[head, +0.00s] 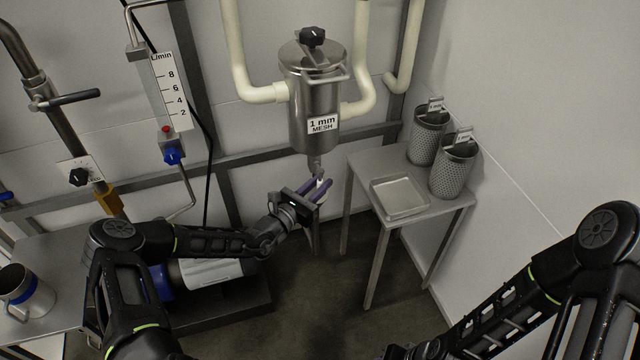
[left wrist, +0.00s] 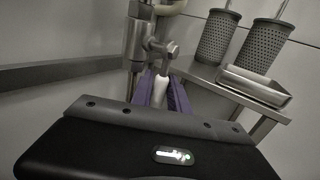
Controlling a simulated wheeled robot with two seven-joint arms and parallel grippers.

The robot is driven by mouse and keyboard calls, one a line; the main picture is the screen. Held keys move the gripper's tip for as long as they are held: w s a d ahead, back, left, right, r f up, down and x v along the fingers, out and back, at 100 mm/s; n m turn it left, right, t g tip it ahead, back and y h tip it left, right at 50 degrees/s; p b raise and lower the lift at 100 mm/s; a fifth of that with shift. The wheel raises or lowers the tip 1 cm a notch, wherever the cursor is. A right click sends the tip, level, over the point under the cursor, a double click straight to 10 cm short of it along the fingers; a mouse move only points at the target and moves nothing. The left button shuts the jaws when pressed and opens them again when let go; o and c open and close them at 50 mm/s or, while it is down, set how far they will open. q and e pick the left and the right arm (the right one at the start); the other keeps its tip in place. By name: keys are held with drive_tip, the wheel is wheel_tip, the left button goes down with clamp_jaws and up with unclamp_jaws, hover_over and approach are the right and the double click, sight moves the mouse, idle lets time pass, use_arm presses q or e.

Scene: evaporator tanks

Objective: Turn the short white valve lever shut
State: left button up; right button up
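The short white valve lever (left wrist: 161,88) shows in the left wrist view, pointing down toward the camera from a metal valve (left wrist: 140,42). In the head view the valve (head: 315,163) sits under the steel strainer, and only a small bit of the lever shows. My left gripper (head: 320,186) is at the lever, with one purple finger on each side of it. The fingers also flank the lever in the left wrist view (left wrist: 161,95). I cannot tell whether they press on it or stand slightly apart. My right gripper is not in view; only its arm shows at lower right.
The steel strainer (head: 312,95) labelled 1 mm mesh hangs above the valve. To the right, a metal table (head: 362,172) holds a shallow tray (head: 399,196) and two perforated baskets (head: 453,168). A horizontal frame rail (head: 250,156) runs behind. The floor between is open.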

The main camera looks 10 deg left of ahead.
use_arm(q)
clamp_jaws()
idle(1.0)
